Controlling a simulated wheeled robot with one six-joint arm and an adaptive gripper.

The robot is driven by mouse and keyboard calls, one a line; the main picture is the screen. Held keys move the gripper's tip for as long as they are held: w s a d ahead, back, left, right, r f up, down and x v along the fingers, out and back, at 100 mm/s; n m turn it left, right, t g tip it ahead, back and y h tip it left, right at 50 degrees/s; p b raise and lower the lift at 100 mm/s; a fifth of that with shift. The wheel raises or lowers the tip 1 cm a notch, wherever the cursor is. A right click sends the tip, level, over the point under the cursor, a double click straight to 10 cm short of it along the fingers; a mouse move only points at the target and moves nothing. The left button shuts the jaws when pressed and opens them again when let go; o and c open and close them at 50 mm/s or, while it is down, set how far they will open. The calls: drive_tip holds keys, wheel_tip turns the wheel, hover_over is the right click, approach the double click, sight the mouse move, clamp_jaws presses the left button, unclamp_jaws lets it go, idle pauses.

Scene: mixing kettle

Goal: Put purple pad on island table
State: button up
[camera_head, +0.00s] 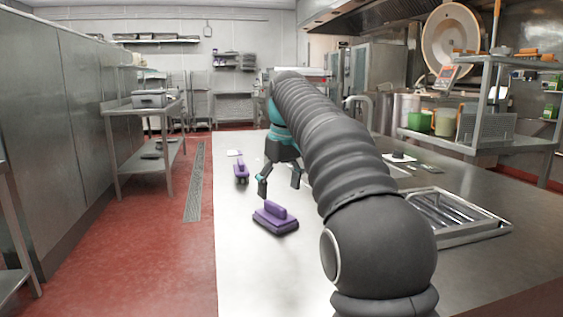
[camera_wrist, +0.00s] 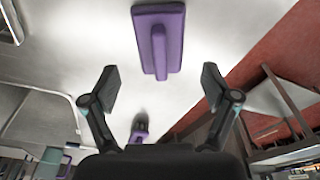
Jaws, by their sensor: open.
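A purple pad (camera_head: 275,217) with a raised handle lies flat on the pale steel top of the island table (camera_head: 240,270). It also shows at the top of the wrist view (camera_wrist: 173,48). A second, smaller-looking purple item (camera_head: 241,172) stands farther back on the same table, near its left edge; it shows low in the wrist view (camera_wrist: 141,127), between the fingers. My gripper (camera_head: 279,188) is open and empty, its fingers pointing down behind the nearer pad. In the wrist view, its fingers (camera_wrist: 158,76) are spread apart with nothing between the tips touching them.
A steel rack tray (camera_head: 455,215) sits on the table at the right. Shelves with a green container (camera_head: 445,122) stand at the back right. A steel side table (camera_head: 150,107) stands across the red floor at the left. The table's near left part is clear.

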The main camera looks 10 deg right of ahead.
wheel_tip(320, 180, up, 6)
drive_tip(key=shift+s+d+r, duration=0.2)
drive_tip(key=shift+s+r, duration=0.05)
drive_tip(key=shift+s, duration=0.2)
